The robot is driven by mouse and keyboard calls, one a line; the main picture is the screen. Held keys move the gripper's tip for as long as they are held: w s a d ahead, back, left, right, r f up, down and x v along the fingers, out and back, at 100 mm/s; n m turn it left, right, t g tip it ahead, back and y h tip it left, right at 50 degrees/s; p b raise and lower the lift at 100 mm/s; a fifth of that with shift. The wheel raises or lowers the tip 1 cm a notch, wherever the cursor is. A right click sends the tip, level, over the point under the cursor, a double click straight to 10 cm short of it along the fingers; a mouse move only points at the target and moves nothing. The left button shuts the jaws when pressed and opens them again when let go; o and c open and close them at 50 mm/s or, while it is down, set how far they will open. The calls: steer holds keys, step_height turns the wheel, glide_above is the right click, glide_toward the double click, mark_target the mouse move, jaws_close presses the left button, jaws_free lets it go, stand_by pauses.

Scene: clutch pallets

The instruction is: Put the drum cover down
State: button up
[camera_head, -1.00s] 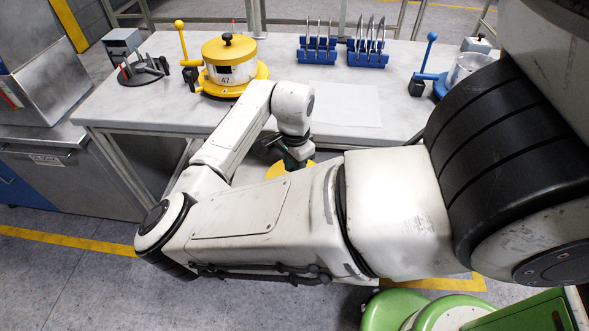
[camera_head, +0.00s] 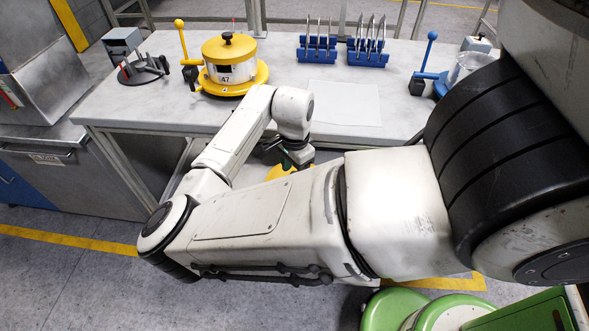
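A yellow piece (camera_head: 281,172), perhaps the drum cover, shows just below my gripper (camera_head: 298,160), past the front edge of the table. My arm link hides most of it. My gripper points down at the end of my arm. Its fingertips are hidden, so I cannot tell whether it is open or shut on the yellow piece. A white drum (camera_head: 232,72) marked 47 stands on a yellow round base at the back left of the table. A yellow lid (camera_head: 229,47) with a black knob sits on it.
The grey table (camera_head: 150,110) has a pale sheet (camera_head: 343,103) lying flat in its middle. Blue racks (camera_head: 367,57) with upright discs stand behind it. A dark tool stand (camera_head: 142,70) is at left. A clear drum (camera_head: 468,66) on a blue base is at right, partly hidden by my arm.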

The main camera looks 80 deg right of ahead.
step_height(320, 180, up, 12)
steer(key=shift+r, duration=0.15)
stand_by(0.3)
